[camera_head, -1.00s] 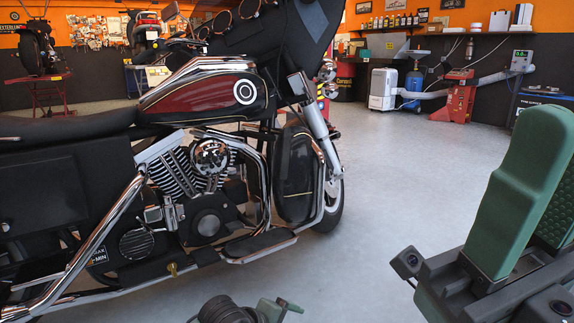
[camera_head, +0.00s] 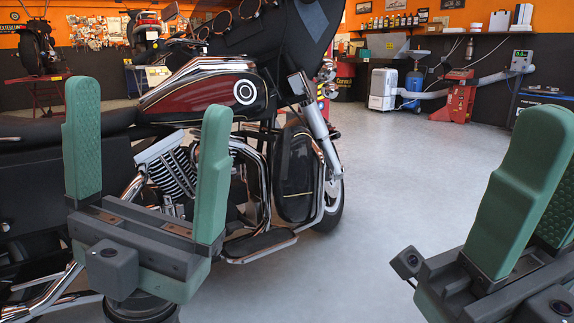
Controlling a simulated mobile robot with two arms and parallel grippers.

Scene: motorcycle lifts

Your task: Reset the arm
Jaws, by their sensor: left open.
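My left gripper (camera_head: 148,98) stands upright at the left of the head view, in front of the motorcycle. Its two green fingers are wide apart, with nothing between them. My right gripper (camera_head: 540,125) is at the lower right, tilted and partly cut off by the picture edge. One green finger largely covers the other, so its opening cannot be judged. No object shows in it. The motorcycle (camera_head: 190,103) has a dark red tank and a chrome engine. My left gripper hides part of its engine and side.
Pale grey floor (camera_head: 400,190) lies clear between the motorcycle and my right gripper. At the back are a red machine (camera_head: 459,97), a white unit (camera_head: 383,88) and a shelf with bottles (camera_head: 390,22). Another motorcycle (camera_head: 37,48) stands on a red lift at the far left.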

